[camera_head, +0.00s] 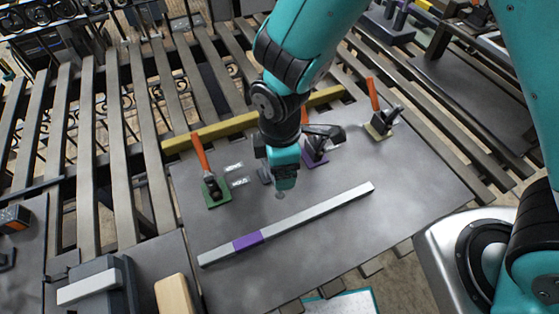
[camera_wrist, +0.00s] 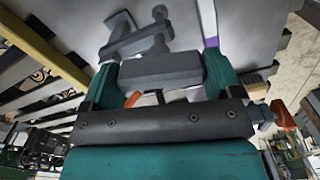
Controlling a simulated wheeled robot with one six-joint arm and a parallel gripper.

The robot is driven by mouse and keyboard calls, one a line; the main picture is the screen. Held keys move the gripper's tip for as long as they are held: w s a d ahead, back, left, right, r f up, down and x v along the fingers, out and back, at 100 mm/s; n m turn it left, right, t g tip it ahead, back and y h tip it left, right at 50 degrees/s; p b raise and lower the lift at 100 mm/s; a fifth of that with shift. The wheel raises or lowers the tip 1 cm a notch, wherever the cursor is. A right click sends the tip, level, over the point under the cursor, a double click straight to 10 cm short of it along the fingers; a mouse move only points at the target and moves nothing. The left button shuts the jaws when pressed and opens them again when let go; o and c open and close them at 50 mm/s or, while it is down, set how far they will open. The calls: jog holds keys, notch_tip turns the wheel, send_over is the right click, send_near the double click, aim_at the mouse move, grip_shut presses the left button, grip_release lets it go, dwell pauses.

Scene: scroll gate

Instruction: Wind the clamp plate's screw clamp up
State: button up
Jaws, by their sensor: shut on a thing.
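The clamp plate (camera_head: 340,215) is a dark grey board. My gripper (camera_head: 283,180) is over its middle, pointing down. In the wrist view, my gripper (camera_wrist: 160,75) is shut on a grey block-like piece, which appears to be the top of the screw clamp (camera_wrist: 152,32). The clamp's grey arm and round screw parts show just beyond the fingers. In the head view, a small round end of the screw clamp (camera_head: 280,195) shows below my gripper; the rest is mostly hidden. I cannot tell how high the screw stands.
Orange-handled toggle clamps stand on a green base (camera_head: 216,192), a purple base (camera_head: 314,157) and a yellowish base (camera_head: 379,130). A grey bar (camera_head: 320,211) with a purple band lies in front of my gripper. A yellow rail (camera_head: 210,132) runs behind. The plate's front right is clear.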

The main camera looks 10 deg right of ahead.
jog(key=shift+n, duration=1.2)
jog(key=o, duration=0.7)
jog(key=shift+o, duration=0.2)
jog(key=shift+r, duration=0.1)
notch_tip(320, 180, up, 17)
jog(key=b, duration=0.2)
jog(key=shift+b, duration=0.35)
jog(key=shift+r, duration=0.1)
